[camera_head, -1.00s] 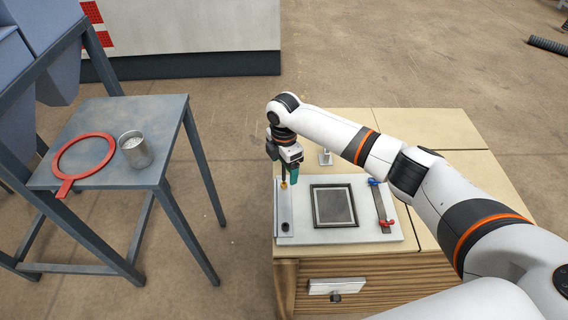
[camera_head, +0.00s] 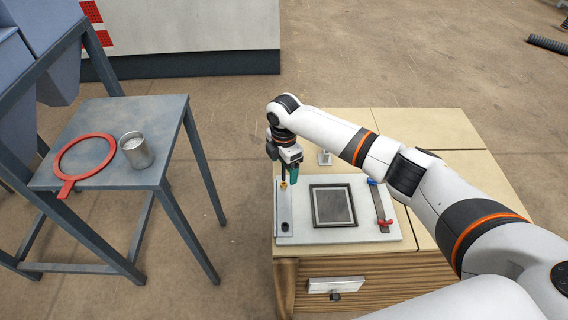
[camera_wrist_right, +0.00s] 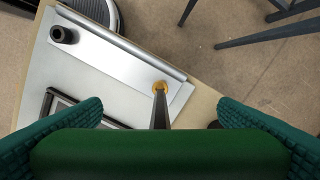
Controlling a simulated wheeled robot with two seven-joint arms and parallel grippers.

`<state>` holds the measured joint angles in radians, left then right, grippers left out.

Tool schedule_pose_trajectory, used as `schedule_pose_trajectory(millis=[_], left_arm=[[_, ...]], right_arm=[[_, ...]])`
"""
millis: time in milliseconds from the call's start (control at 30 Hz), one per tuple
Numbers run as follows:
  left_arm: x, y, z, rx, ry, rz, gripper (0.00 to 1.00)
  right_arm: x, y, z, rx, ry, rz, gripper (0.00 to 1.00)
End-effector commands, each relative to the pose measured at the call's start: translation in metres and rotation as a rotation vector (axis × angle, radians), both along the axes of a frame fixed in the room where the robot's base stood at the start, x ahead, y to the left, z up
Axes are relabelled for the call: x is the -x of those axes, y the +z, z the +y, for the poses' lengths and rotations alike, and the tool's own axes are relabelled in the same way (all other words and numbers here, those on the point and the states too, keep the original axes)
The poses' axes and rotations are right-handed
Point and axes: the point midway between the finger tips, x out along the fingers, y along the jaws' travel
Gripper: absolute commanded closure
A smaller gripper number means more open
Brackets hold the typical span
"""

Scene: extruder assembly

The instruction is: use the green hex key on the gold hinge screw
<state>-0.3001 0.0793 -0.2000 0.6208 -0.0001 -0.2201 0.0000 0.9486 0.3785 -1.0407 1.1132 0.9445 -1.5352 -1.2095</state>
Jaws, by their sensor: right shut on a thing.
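My right gripper (camera_head: 291,177), with teal fingers, is over the left end of the pale plate on the wooden cabinet. In the right wrist view it is shut on the green hex key (camera_wrist_right: 160,155), whose thick green handle lies across between the fingers. The key's dark shaft runs away from the handle to the gold hinge screw (camera_wrist_right: 160,86). The shaft's tip overlaps the screw, but I cannot tell how deep it sits. The gold screw (camera_head: 283,185) also shows small beside the fingers in the head view, on a metal strip (camera_head: 284,213). My left gripper is out of view.
The plate (camera_head: 345,237) also bears a dark square frame (camera_head: 333,205) and a bar with blue and red ends (camera_head: 380,204). A small pale fitting (camera_head: 324,158) stands behind. At left, a grey table (camera_head: 160,110) holds a red ring (camera_head: 84,157) and a metal cup (camera_head: 137,150).

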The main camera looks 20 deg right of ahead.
Motion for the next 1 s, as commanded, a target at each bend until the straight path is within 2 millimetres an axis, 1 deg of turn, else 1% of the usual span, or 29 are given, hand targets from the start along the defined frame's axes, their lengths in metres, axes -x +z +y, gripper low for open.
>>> schedule_pose_trajectory(millis=[467, 1000], left_arm=[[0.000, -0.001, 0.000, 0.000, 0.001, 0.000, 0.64], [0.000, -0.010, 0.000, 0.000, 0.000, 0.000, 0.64]], right_arm=[[0.000, -0.002, 0.000, -0.001, 0.000, 0.001, 0.53], [0.000, -0.016, 0.000, -0.001, 0.000, 0.001, 0.53]])
